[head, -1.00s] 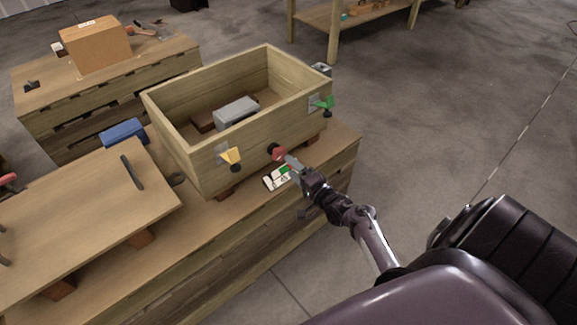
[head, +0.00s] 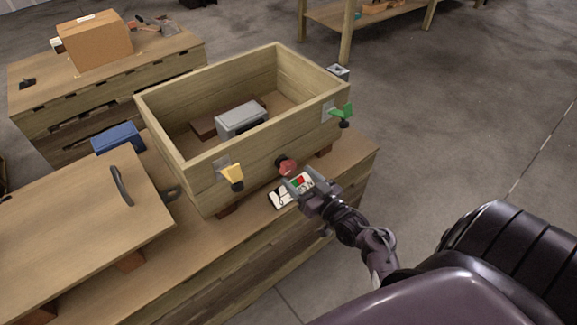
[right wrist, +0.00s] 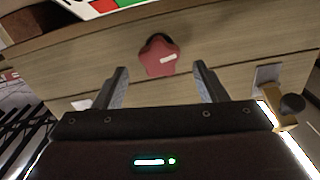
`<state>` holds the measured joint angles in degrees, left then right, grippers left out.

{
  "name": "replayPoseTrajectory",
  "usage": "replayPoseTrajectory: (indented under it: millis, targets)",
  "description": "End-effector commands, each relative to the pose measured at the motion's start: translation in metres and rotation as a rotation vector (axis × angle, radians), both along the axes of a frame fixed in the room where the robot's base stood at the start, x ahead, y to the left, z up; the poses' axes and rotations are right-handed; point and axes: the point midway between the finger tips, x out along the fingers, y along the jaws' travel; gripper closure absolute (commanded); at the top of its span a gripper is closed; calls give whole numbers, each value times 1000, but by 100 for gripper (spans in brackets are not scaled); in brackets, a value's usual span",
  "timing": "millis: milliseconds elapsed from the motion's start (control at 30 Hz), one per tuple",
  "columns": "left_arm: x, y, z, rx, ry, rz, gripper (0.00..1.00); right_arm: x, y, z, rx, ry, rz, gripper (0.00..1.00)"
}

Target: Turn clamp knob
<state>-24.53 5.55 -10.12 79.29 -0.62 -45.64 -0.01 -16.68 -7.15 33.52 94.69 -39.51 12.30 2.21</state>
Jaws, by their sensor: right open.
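The red star-shaped clamp knob (head: 287,165) is on the front wall of the open wooden box (head: 200,160). In the right wrist view the knob (right wrist: 160,57) shows a pale mark, just beyond and between the fingertips. My right gripper (head: 298,183) is open and empty, in front of the knob and apart from it. Its two spread fingers show in the right wrist view (right wrist: 162,78). A yellow clamp piece (head: 232,173) with a black knob is on the front wall to the left. A green one (head: 341,111) is at the right corner. My left gripper is out of view.
A grey block (head: 241,119) is inside the box. A wooden panel with a black handle (head: 121,186) is at left. Open floor lies right.

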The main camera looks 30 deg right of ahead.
Motion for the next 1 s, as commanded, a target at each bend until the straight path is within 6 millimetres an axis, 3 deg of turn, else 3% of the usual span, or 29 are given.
replayPoseTrajectory:
  millis: [100, 300, 667, 1000]
  targets:
    - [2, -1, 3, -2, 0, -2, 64, 22, 2, 1, 1, -4, -1, 35]
    - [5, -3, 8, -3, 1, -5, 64, 46, 3, 0, 3, -2, -1, 35]
    - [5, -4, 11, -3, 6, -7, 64, 52, 4, 0, 2, 0, -1, 35]
    - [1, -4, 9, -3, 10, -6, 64, 52, 4, 0, 2, 0, -1, 78]
